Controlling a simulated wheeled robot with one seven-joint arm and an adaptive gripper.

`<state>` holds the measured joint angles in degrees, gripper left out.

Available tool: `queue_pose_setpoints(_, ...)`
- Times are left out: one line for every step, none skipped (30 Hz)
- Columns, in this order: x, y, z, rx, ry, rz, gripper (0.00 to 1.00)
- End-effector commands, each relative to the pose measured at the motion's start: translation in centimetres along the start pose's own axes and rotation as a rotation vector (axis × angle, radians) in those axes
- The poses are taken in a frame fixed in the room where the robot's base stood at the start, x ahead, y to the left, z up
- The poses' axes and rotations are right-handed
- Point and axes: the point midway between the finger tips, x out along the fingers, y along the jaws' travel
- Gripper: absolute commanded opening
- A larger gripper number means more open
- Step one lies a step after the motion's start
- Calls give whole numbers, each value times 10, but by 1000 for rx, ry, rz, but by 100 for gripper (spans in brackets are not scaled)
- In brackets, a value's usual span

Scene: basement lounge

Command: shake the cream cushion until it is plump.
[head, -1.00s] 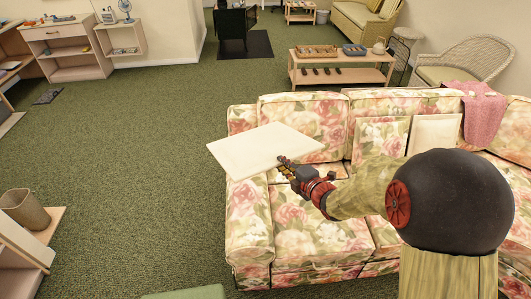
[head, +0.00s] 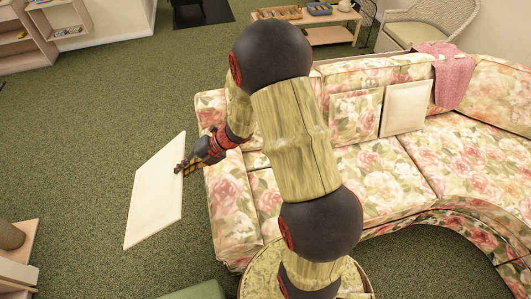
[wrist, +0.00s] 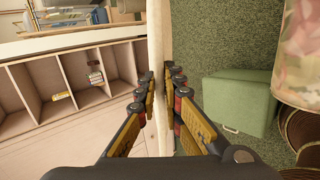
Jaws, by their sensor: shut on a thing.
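The cream cushion (head: 155,198) is a flat pale square, held out in the air beyond the left end of the floral sofa. My gripper (head: 181,167) is shut on its right edge in the head view. The cushion hangs steeply tilted over the carpet. In the wrist view my gripper (wrist: 163,88) has its fingers on both sides of the cushion (wrist: 159,45), which shows edge-on as a narrow cream strip. A second cream cushion (head: 405,108) leans on the sofa back.
The floral sofa (head: 380,185) fills the right, with a floral cushion (head: 354,115) and pink throw (head: 453,72). A green box-like seat (wrist: 240,100) and a shelf unit (wrist: 75,85) show in the wrist view. Open green carpet (head: 90,130) lies left.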

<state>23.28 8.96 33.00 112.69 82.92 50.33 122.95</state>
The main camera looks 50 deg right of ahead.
Motion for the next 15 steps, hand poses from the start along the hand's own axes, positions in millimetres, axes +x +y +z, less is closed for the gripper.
queue_pose_setpoints(-10, -2, -1, -35, 43, -35, 0)
queue_pose_setpoints(-14, -6, -3, -61, 72, -59, 0)
queue_pose_setpoints(-20, -12, -6, -95, 110, -90, 0)
queue_pose_setpoints(-25, -17, -8, -122, 139, -114, 0)
queue_pose_setpoints(-30, -22, -10, -151, 167, -139, 0)
queue_pose_setpoints(-37, -30, -13, -191, 205, -172, 0)
queue_pose_setpoints(-43, -34, -14, -223, 232, -197, 0)
queue_pose_setpoints(-49, -40, -16, -255, 261, -222, 0)
queue_pose_setpoints(-58, -47, -18, -303, 297, -258, 0)
queue_pose_setpoints(-66, -54, -19, -340, 325, -285, 0)
queue_pose_setpoints(-74, -60, -20, -381, 352, -312, 0)
queue_pose_setpoints(-85, -68, -21, -436, 389, -347, 0)
queue_pose_setpoints(-94, -75, -22, -479, 415, -375, 0)
queue_pose_setpoints(-104, -81, -21, -525, 441, -401, 0)
queue_pose_setpoints(-118, -90, -21, -590, 474, -438, 0)
